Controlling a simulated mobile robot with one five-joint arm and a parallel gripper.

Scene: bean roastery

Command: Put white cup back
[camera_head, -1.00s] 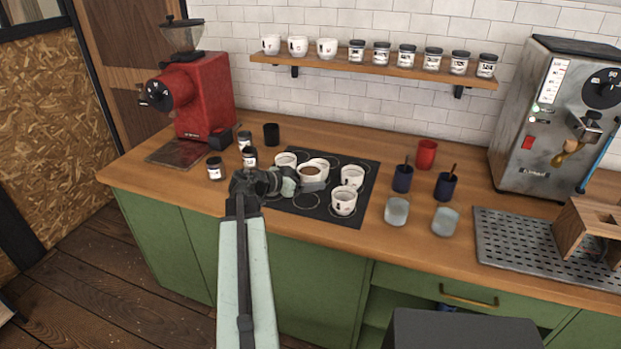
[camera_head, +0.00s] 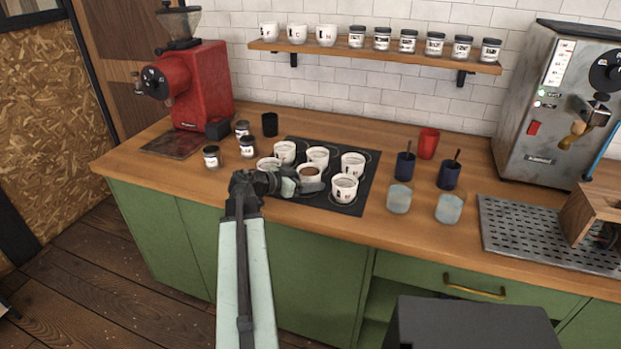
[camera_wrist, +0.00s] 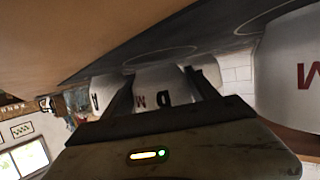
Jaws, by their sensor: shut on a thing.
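A white cup with brown liquid (camera_head: 309,173) is in my gripper (camera_head: 296,182), at the front middle of the black mat (camera_head: 368,190). It looks upright; I cannot tell whether it touches the mat. In the wrist view a white cup with red letters (camera_wrist: 160,88) sits between my gripper's fingers (camera_wrist: 160,92). Other white cups stand on the mat: back left (camera_head: 284,151), back middle (camera_head: 318,155), back right (camera_head: 353,163), front right (camera_head: 344,187) and front left (camera_head: 268,165), partly hidden by my gripper. A large cup (camera_wrist: 290,70) shows close at right in the wrist view.
Small jars (camera_head: 247,147) and a black cup (camera_head: 270,124) stand left of the mat, near a red grinder (camera_head: 203,90). A wall shelf (camera_head: 375,59) holds white cups and jars.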

